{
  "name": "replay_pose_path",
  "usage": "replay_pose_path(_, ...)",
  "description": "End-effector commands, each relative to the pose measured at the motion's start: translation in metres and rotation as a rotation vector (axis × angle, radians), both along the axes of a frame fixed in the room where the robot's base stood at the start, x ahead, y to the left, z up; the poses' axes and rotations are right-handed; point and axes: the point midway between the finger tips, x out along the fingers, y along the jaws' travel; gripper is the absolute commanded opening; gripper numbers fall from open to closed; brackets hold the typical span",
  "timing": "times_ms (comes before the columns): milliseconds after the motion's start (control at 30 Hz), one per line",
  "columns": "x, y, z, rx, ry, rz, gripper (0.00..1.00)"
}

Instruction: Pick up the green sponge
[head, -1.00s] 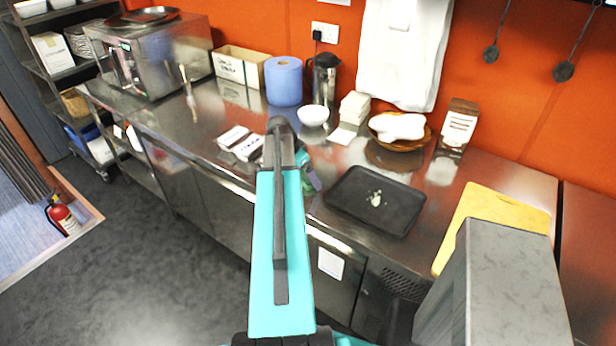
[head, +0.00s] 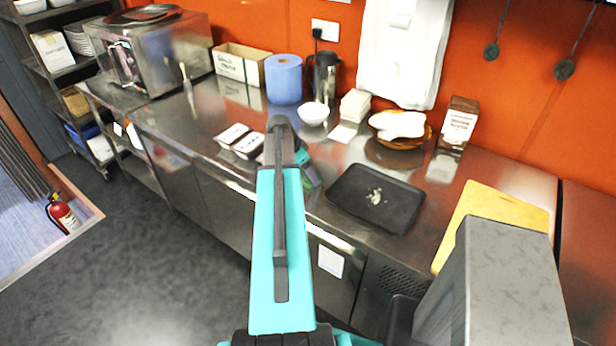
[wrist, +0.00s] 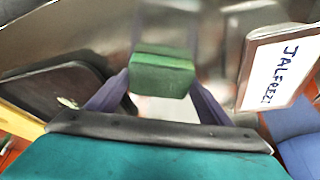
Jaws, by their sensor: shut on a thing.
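The green sponge (wrist: 162,72) is a small block held between the two purple-grey fingers of my gripper (wrist: 160,82) in the wrist view. The fingers press on it from both sides. Behind it in that view is blurred shiny steel, and a pale patch shows just below it; I cannot tell how high it is held.
A black tray (head: 350,208) lies right of my arm, with a yellow board (head: 487,212) beyond. Labelled containers (head: 249,145) stand left of my arm; one reading JALFREZI (wrist: 280,72) is close on the wrist view's right. A white bowl (head: 313,113) and blue roll (head: 283,80) stand behind.

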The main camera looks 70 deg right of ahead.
Motion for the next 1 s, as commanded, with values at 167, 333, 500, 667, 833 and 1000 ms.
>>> replay_pose_path(167, 0.000, 0.000, 0.000, 0.000, 0.000, 0.000, 0.49)
replay_pose_path(333, 0.000, 0.000, 0.001, 0.000, 0.000, 0.000, 0.49)
replay_pose_path(500, 0.000, 0.000, 0.004, -0.001, 0.000, 0.000, 0.49)
replay_pose_path(667, 0.000, 0.000, 0.012, -0.001, 0.000, 0.000, 0.49)
replay_pose_path(833, 0.000, 0.000, 0.025, -0.001, 0.000, 0.000, 0.49)
replay_pose_path(1000, -0.003, 0.006, 0.034, 0.000, 0.000, 0.000, 0.49)
